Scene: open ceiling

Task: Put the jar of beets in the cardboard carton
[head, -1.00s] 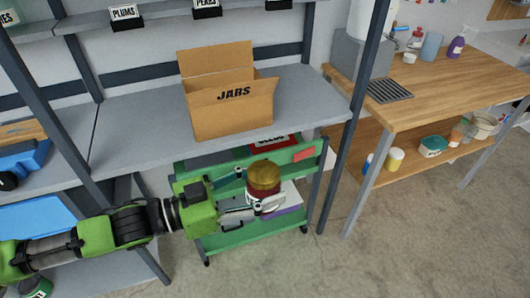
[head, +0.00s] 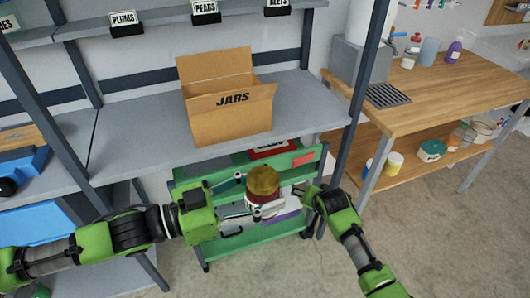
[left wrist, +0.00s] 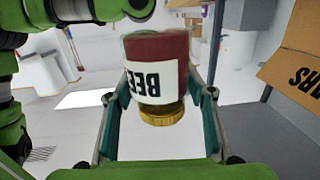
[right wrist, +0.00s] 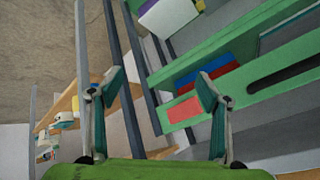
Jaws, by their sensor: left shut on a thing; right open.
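The jar of beets (head: 263,184) has a gold lid, dark red contents and a white label; in the left wrist view the jar (left wrist: 155,75) shows the letters "BEE". My left gripper (head: 255,203) is shut on the jar and holds it in front of the green cart. The cardboard carton (head: 233,112), marked "JARS", stands on the grey shelf with its flaps up, above and behind the jar. My right gripper (head: 306,192) is open and empty, just right of the jar; its fingers show apart in the right wrist view (right wrist: 155,90).
The green cart (head: 250,243) stands below the shelf (head: 310,95), with a red item (head: 270,149) on it. Dark shelf posts (head: 358,100) rise right of the carton. A wooden workbench (head: 450,75) stands at the right. The shelf beside the carton is clear.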

